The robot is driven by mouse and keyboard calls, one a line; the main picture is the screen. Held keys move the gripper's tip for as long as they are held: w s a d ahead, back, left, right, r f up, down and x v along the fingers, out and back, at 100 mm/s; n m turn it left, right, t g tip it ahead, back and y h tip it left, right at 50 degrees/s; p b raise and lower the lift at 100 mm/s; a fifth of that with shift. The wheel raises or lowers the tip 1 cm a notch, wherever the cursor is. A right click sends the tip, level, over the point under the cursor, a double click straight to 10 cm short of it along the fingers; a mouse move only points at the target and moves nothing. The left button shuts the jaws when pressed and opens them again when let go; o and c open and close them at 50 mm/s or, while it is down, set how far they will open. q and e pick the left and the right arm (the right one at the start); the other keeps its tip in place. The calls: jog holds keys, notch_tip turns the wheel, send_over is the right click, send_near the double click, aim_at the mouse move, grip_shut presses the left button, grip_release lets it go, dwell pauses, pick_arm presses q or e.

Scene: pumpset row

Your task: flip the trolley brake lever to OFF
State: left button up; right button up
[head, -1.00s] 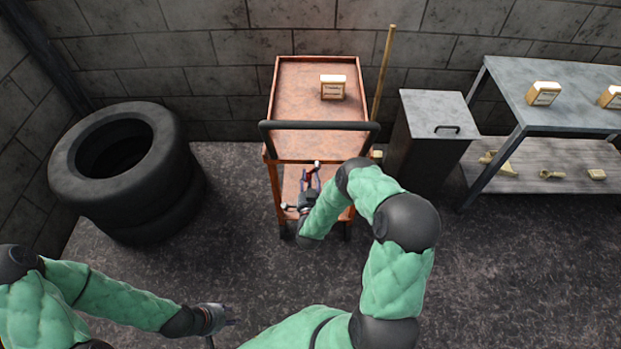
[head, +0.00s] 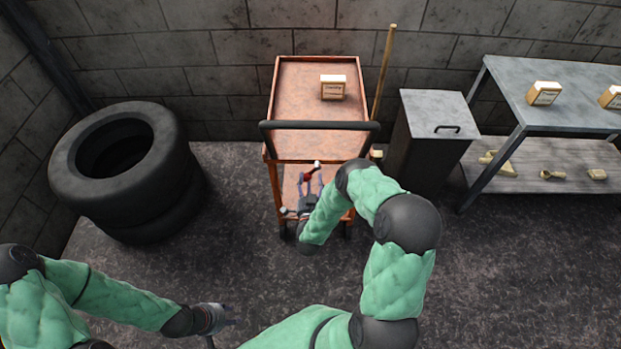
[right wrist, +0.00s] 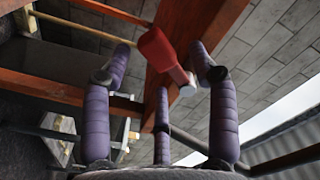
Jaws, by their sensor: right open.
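The trolley (head: 287,100) is rust-orange with a dark push bar (head: 320,125) across its near side. Its brake lever (head: 307,173) is red with a pale tip and shows low on the trolley's near side. It also shows in the right wrist view (right wrist: 156,48), slanting between my fingertips, its pale end toward the right finger. My right gripper (head: 312,188) is open around the lever; contact cannot be told. Its purple fingers (right wrist: 160,68) stand apart in the wrist view. My left gripper (head: 230,315) is low over the floor, away from the trolley; its opening is unclear.
A small box (head: 333,87) stands on the trolley top. Stacked tyres (head: 75,168) are at the left. A grey bin (head: 430,140), a wooden pole (head: 383,75) and a metal table (head: 575,105) are at the right.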

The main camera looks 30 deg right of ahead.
jog(key=v, duration=1)
jog(key=shift+d, duration=0.1)
